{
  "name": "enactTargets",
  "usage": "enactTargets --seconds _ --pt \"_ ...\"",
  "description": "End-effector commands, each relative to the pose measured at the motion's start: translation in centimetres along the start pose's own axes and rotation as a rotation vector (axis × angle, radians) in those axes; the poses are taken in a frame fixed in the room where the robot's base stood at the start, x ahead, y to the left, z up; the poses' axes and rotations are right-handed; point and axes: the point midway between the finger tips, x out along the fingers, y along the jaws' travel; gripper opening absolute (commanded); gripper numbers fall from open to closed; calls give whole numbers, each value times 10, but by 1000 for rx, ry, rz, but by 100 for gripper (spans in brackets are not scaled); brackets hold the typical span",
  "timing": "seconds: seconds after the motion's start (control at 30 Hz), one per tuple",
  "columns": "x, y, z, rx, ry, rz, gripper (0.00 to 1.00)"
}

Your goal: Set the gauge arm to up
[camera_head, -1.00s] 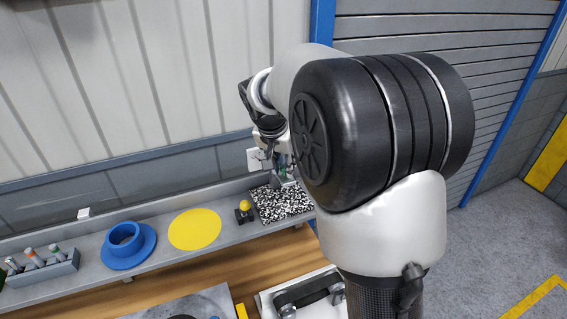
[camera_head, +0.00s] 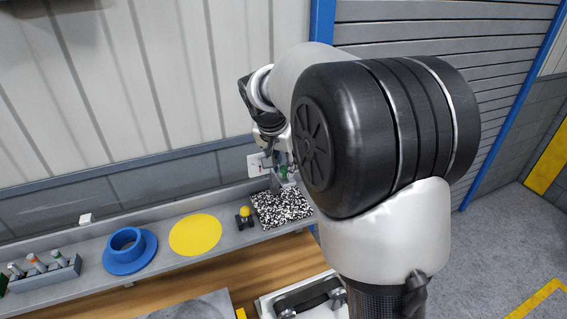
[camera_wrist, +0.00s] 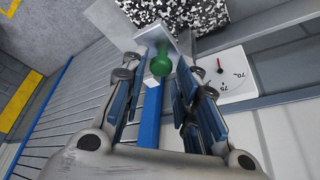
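The gauge arm appears to be the lever with a green ball knob (camera_wrist: 161,66), beside a grey metal plate (camera_wrist: 152,38). In the wrist view the knob lies between the spread fingers of my gripper (camera_wrist: 158,75), with gaps on both sides. I cannot tell how deep it sits between them. A white gauge face (camera_wrist: 236,82) with a red pointer and numbers is right of the fingers. In the head view the white plate (camera_head: 256,165) is on the wall, and the green knob (camera_head: 284,172) is partly hidden by my arm.
A black-and-white speckled pad (camera_head: 281,208) lies below my gripper on the grey shelf (camera_head: 165,240). Left of it are a yellow ball knob on a dark base (camera_head: 244,212), a yellow disc (camera_head: 196,235), a blue flanged ring (camera_head: 130,252) and a rack of tubes (camera_head: 48,276).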

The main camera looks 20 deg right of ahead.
Motion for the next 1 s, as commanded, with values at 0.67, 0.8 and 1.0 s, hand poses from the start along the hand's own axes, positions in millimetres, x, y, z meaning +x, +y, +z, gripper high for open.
enactTargets --seconds 0.67,0.8,1.0 --pt "-65 -1 0 0 2 -3 29" --pt "-92 -1 0 1 0 -2 29" --pt "-115 0 0 0 -1 0 29"
